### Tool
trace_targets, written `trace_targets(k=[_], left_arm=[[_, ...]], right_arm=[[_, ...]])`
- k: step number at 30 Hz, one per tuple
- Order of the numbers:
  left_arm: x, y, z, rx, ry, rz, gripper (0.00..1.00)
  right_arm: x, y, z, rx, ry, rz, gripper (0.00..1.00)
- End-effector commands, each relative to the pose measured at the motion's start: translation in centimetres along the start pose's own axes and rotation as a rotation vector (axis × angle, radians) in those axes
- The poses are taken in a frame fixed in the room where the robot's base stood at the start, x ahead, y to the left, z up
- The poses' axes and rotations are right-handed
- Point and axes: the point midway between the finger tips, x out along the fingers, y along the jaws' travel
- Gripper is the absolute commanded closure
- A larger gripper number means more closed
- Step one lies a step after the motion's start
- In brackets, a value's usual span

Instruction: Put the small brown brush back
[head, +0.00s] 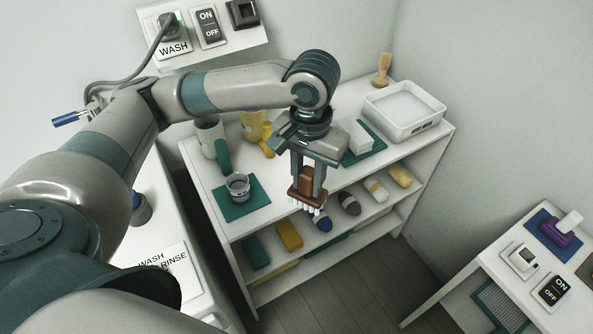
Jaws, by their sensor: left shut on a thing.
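My left gripper (308,180) is shut on the small brown brush (306,187). The brush has a brown body with white bristles pointing down. It is held in front of the front edge of the white shelf unit (275,205), at about the middle of its width. Whether the brush touches the shelf cannot be told. My right gripper is not in view.
On the shelf top are a grey cup (238,186) on a green mat (240,207), a white tray (403,108) and a wooden brush (382,70). Lower shelves hold a yellow block (288,236) and several rounded items. A white table (497,252) stands at right.

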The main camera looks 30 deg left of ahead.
Motion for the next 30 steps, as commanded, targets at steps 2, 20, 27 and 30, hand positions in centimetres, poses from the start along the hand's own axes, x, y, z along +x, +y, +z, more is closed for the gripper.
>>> trace_targets(k=[2,20,27,30], left_arm=[[0.0,0.0,0.0,0.0,0.0,0.0,1.0],[0.1,0.0,-0.6,0.115,0.001,0.001,1.0],[0.2,-0.2,-1.9,0.401,0.002,0.001,1.0],[0.3,-0.3,-2.6,0.555,0.003,0.001,1.0]], right_arm=[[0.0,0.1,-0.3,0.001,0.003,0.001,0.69],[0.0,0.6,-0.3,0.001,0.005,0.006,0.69],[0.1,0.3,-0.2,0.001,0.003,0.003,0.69],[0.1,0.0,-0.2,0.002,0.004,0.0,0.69]])
